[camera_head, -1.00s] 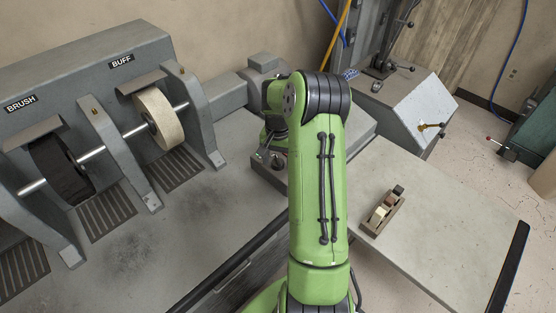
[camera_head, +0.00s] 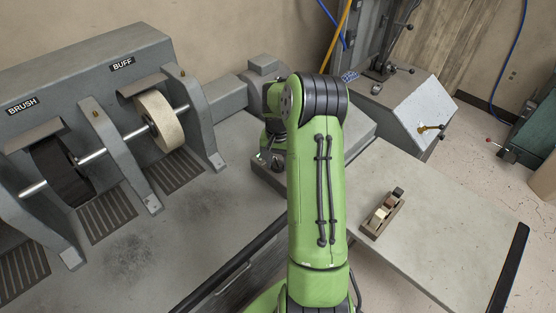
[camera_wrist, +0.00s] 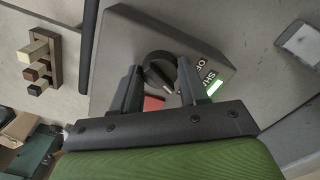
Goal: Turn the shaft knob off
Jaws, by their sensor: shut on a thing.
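The shaft knob (camera_wrist: 158,84) is a dark round knob with a pale pointer line, on a grey control box (camera_wrist: 118,38) in the wrist view. White lettering beside it reads partly "SHA" and "OF"; the rest is hidden. My gripper (camera_wrist: 159,68) has one dark finger on each side of the knob and is shut on it. A green lit patch (camera_wrist: 215,88) shows by the right finger, and a red patch (camera_wrist: 153,103) shows below the knob. In the head view my gripper (camera_head: 268,157) is small and partly hidden by my arm at the box.
The grey machine with the BRUSH and BUFF wheels (camera_head: 158,118) stands to the left. A small wooden holder with blocks (camera_head: 383,214) lies on the right table (camera_head: 440,225). A grey cabinet with a brass handle (camera_head: 400,110) stands behind.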

